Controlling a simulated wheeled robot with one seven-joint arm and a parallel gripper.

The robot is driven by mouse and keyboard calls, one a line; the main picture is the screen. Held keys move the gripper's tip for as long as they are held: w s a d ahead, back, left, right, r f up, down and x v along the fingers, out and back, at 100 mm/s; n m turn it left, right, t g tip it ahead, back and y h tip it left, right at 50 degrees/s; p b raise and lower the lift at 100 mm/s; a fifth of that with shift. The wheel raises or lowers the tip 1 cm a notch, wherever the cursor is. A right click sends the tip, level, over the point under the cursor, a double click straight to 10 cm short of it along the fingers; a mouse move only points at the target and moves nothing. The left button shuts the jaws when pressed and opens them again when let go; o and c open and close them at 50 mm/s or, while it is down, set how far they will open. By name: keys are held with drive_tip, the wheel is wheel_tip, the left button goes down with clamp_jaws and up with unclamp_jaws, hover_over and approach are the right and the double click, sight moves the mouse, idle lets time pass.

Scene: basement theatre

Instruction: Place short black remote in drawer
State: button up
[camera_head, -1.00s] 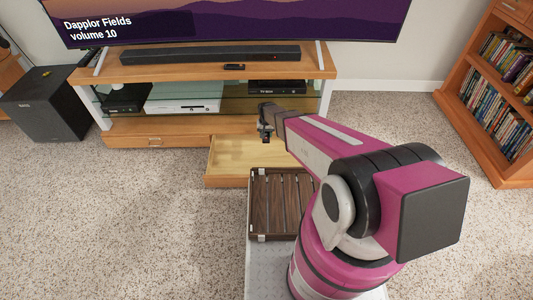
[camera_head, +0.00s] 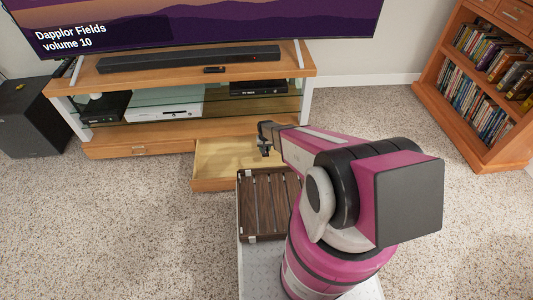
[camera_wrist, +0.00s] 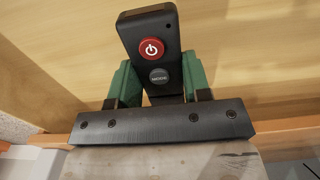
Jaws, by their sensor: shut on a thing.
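My gripper (camera_wrist: 154,82) is shut on a short black remote (camera_wrist: 178,55) with a red power button, seen close up in the wrist view. The green finger pads press on both sides of it. In the head view my gripper (camera_head: 265,147) is over the open drawer (camera_head: 212,185) of the TV stand, and the remote there is small and hard to make out. The drawer's pale wooden floor (camera_wrist: 250,50) lies behind the remote in the wrist view. I cannot tell how high the remote is above it.
Another dark remote (camera_head: 214,70) lies on the TV stand top (camera_head: 150,76) in front of the soundbar (camera_head: 190,58). A dark slatted wooden tray (camera_head: 262,205) is just in front of the drawer. A bookcase (camera_head: 480,90) stands right; carpet around is clear.

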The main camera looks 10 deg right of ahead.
drive_tip(key=shift+w+d+f, duration=0.2)
drive_tip(key=shift+d+f, duration=0.25)
drive_tip(key=shift+d, duration=0.2)
drive_tip(key=shift+f, duration=1.95)
drive_tip(key=shift+f, duration=0.15)
drive_tip(key=o, duration=0.9)
drive_tip(key=shift+o, duration=0.2)
